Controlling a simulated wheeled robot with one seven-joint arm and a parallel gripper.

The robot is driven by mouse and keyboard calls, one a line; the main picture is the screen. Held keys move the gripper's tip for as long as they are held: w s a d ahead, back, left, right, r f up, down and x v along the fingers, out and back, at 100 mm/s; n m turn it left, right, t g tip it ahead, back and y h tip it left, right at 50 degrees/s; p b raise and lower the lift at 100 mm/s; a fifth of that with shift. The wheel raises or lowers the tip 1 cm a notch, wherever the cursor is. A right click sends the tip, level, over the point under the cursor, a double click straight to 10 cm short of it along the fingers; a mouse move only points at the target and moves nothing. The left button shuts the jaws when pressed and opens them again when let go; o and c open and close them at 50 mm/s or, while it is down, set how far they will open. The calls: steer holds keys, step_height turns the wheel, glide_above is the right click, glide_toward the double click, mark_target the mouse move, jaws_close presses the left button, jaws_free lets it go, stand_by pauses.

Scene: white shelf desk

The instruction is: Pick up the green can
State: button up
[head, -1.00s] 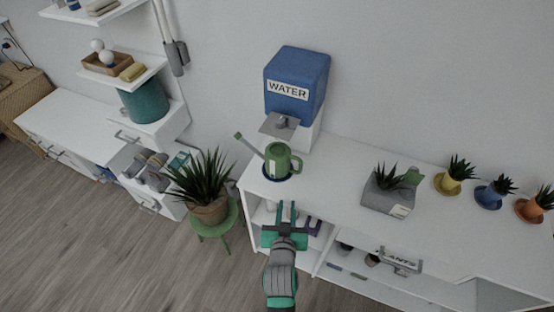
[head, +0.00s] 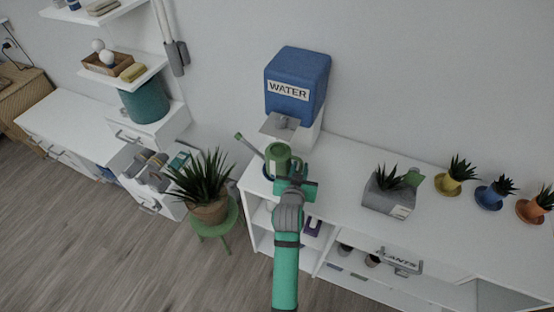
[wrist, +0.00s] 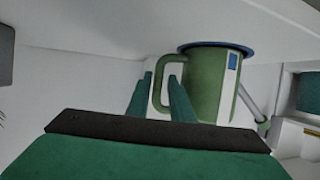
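The green watering can (head: 276,156) stands upright on the white desk, on a blue round base, below the water dispenser. Its spout points left and its handle is on the right, partly hidden by my gripper (head: 298,172). In the wrist view the picture is upside down. The can (wrist: 209,88) shows with its base at the top and its handle at the left. My gripper (wrist: 162,88) is open, and its two green fingers appear on either side of the handle. I cannot tell whether they touch it.
The blue water dispenser (head: 296,82) stands just behind the can. A grey planter (head: 388,196) is to the right, with small yellow, blue and orange pots beyond. A potted plant (head: 207,186) on a green stool is at the left of the desk (head: 345,165).

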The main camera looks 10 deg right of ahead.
steer(key=x, duration=0.5)
steer(key=shift+d+f, duration=0.1)
jaws_close()
